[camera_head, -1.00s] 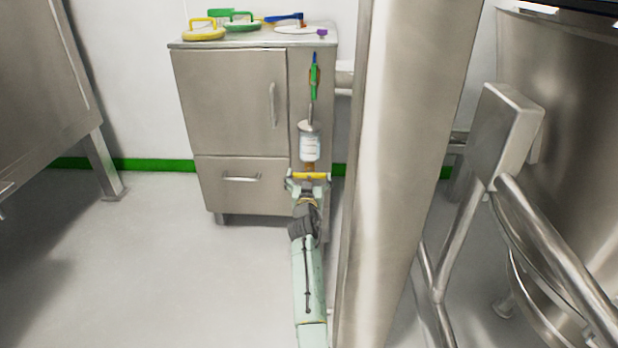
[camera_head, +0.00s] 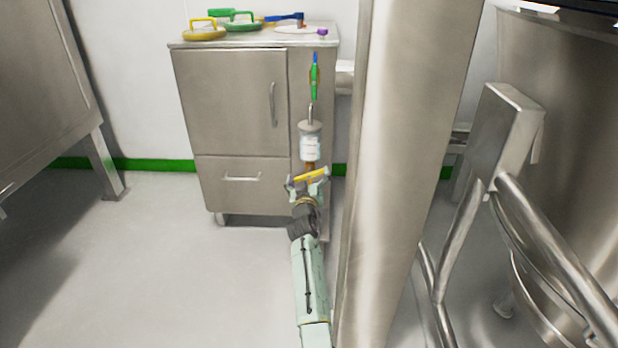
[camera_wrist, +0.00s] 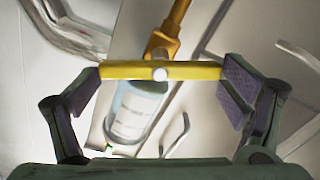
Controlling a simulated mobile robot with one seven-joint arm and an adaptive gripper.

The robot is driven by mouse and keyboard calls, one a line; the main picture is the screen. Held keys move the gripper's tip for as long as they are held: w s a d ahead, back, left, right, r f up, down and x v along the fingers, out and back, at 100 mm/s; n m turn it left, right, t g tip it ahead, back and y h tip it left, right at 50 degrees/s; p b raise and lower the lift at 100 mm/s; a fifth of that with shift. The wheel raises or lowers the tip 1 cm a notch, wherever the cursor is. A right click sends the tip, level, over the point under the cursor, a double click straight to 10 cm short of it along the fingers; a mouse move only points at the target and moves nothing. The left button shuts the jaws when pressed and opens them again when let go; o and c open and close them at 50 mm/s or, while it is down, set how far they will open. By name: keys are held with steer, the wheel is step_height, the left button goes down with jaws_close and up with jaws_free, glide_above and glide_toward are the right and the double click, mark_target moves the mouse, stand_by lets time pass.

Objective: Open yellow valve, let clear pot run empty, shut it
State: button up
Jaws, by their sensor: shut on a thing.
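The yellow valve (camera_head: 314,175) has a bar handle below the clear pot (camera_head: 310,147), tilted with its right end higher in the head view. My gripper (camera_head: 309,181) is shut on the handle's two ends. In the wrist view my gripper (camera_wrist: 162,80) has a pad at each end of the yellow handle (camera_wrist: 190,71), which lies level across the picture. A brass-coloured pipe piece joins the handle's middle. The clear pot, with a white label, also shows in the wrist view (camera_wrist: 135,112) behind the handle. I cannot tell how much liquid is in it.
A steel cabinet (camera_head: 235,105) stands behind the pot, with coloured tools (camera_head: 240,22) on its top. A green and blue brush-like item (camera_head: 314,78) hangs above the pot. A thick steel column (camera_head: 405,150) stands close on the right. The floor at left (camera_head: 150,260) is clear.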

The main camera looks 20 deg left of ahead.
steer(key=n, duration=0.6)
steer(key=shift+a+p, duration=0.1)
steer(key=shift+p, duration=0.3)
steer(key=n+p, duration=0.1)
steer(key=n, duration=0.5)
steer(key=shift+f, duration=0.15)
steer(key=o, duration=0.9)
steer(key=shift+c, duration=0.2)
steer(key=shift+f, duration=0.1)
